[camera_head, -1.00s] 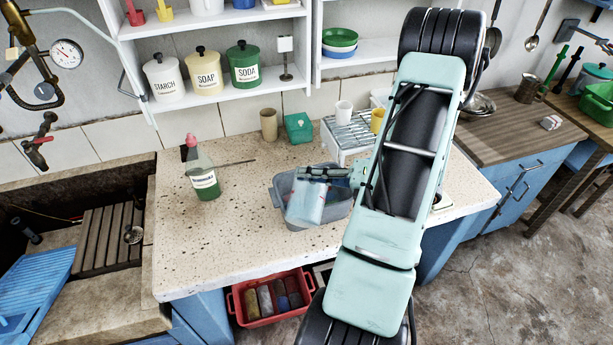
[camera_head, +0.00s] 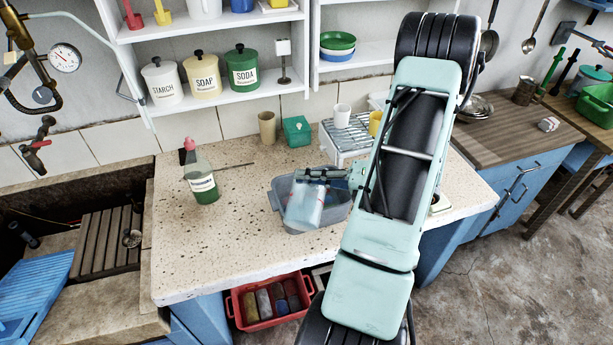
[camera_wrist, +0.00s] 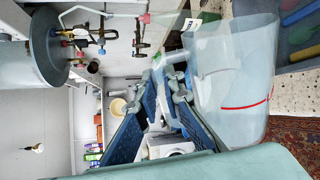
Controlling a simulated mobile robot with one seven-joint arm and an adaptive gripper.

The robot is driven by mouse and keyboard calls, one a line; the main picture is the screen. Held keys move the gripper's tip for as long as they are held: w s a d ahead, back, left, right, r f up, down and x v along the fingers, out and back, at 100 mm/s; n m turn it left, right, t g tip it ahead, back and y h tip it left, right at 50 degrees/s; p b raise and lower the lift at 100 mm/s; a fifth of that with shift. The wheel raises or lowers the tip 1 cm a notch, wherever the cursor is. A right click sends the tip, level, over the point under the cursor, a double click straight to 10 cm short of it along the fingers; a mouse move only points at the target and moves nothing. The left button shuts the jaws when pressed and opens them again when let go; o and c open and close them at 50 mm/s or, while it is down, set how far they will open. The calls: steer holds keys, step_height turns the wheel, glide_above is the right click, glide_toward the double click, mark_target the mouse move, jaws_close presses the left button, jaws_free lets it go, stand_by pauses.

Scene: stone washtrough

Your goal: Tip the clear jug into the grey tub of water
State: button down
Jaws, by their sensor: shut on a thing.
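My gripper (camera_head: 320,174) is shut on the clear jug (camera_head: 303,206), which hangs over the grey tub (camera_head: 337,215) on the speckled stone counter. The jug is see-through with a pale blue tint and leans to one side. In the wrist view the jug (camera_wrist: 235,75) fills the right, with a red line on its wall, beside the blue gripper fingers (camera_wrist: 165,105). The jug hides much of the tub's inside, so I cannot make out its water level. No stream from the jug is visible.
A red crate (camera_head: 268,303) sits below the counter. The counter's left front is clear.

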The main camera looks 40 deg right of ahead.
stand_by(0.4)
steer(key=shift+w+d+f+m, duration=0.1)
steer(key=shift+w+d+m, duration=0.7)
steer(key=shift+m, duration=0.1)
